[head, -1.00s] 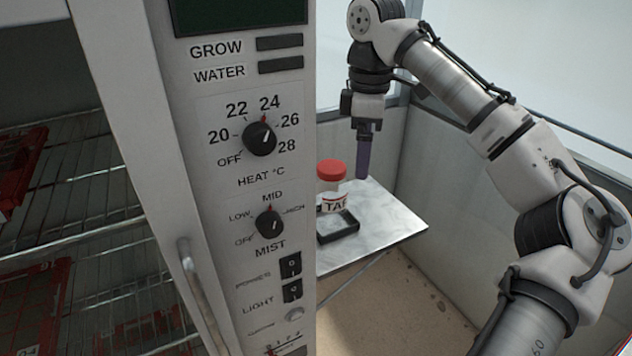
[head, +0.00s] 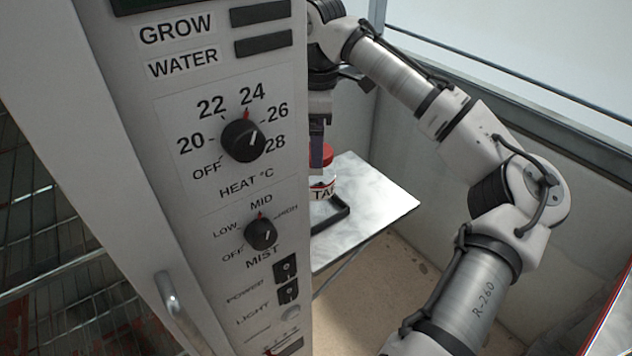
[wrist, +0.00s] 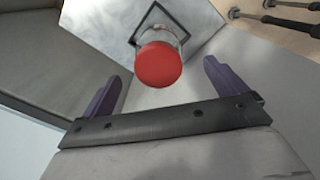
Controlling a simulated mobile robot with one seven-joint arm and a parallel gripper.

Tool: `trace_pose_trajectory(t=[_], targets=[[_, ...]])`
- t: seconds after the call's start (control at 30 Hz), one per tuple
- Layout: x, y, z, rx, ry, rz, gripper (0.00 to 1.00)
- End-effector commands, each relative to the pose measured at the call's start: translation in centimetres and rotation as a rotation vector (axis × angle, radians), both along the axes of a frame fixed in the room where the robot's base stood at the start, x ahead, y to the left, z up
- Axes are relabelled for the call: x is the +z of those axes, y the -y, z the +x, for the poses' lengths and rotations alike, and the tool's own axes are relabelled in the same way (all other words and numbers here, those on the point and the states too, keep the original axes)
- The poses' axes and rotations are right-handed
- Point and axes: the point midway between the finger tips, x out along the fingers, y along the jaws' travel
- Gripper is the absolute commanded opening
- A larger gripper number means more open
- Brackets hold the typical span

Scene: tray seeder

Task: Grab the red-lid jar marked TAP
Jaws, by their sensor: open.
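The jar with a red lid (head: 328,155) stands upright on a small metal shelf (head: 375,205). Its label shows the letters "TA"; the rest is hidden behind the cabinet's edge. In the wrist view the red lid (wrist: 158,65) lies ahead of and between my two purple fingers, beyond their tips. My gripper (wrist: 160,75) is open and empty. In the head view my gripper (head: 317,150) points down at the jar, overlapping the lid in the picture, and is partly hidden by the cabinet. The jar sits in or at a black-rimmed tray (head: 330,217).
The cabinet's control panel (head: 225,185) with knobs and switches fills the left-centre foreground and blocks part of the shelf. Its door handle (head: 175,305) sticks out low. Wire racks (head: 60,265) are at the left. Pale walls stand behind the shelf. The shelf's right part is clear.

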Motion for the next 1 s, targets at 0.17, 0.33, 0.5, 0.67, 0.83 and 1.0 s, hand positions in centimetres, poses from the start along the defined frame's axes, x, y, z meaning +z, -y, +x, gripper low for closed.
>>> trace_pose_trajectory(t=[0.17,0.33,0.5,0.67,0.83,1.0], targets=[[-1.7,0.0,0.0,0.000,0.000,0.000,0.97],[-2.9,-0.2,0.1,0.000,-0.001,-0.002,0.97],[-5.3,-0.5,0.3,0.000,-0.001,-0.002,0.97],[-6.9,-0.5,0.3,-0.001,-0.001,0.000,0.97],[-7.1,-0.5,0.3,-0.001,0.000,0.001,0.97],[-7.0,-0.5,0.3,0.000,0.000,0.001,0.82]])
